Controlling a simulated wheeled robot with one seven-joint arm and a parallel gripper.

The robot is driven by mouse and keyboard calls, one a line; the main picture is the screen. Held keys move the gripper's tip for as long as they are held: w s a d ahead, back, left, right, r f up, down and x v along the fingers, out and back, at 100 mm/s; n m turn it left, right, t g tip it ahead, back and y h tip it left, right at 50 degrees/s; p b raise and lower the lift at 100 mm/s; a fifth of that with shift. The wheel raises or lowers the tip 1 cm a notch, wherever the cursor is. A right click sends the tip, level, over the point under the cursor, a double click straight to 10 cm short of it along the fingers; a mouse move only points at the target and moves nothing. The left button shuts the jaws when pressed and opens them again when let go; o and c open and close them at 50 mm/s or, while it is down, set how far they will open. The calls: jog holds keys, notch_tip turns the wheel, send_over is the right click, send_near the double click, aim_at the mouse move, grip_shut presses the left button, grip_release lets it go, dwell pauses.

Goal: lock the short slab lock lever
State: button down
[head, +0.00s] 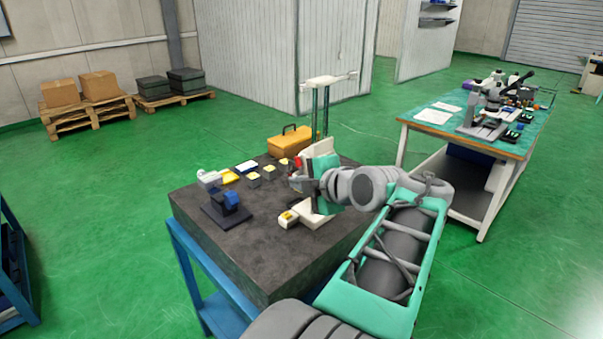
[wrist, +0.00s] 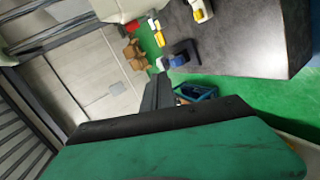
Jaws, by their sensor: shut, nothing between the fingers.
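My gripper (head: 298,183) is shut and empty above the dark slab (head: 245,260), in front of a tall stand with a cream top (head: 330,79). In the wrist view its dark fingers (wrist: 158,88) show close together. A short device with a dark base and a blue part (head: 231,200) stands at the slab's left; it also shows in the wrist view (wrist: 184,53), apart from the fingers. A small red part (head: 296,161) shows just behind my gripper. I cannot tell which part is the short lock lever or how it is set. My arm hides part of the tall stand.
A cream block with a yellow part (head: 289,219) lies near the slab's front. Small yellow-topped blocks (head: 253,179) and an orange toolbox (head: 290,141) are toward the back. A workbench (head: 480,141) stands at right. The slab's front left is clear.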

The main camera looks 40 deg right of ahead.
jog(key=s+d, duration=0.1)
jog(key=s+d+r+n, duration=0.1)
jog(key=s+d+r+n+t, duration=0.1)
jog(key=shift+d+h, duration=0.3)
jog(key=shift+h, duration=0.1)
jog(key=p, duration=0.4)
send_near(300, 167)
jog(key=w+a, duration=0.3)
jog(key=w, duration=0.2)
jog(key=w+d, duration=0.1)
jog(key=w+d+f+p, duration=0.1)
jog(key=d, duration=0.1)
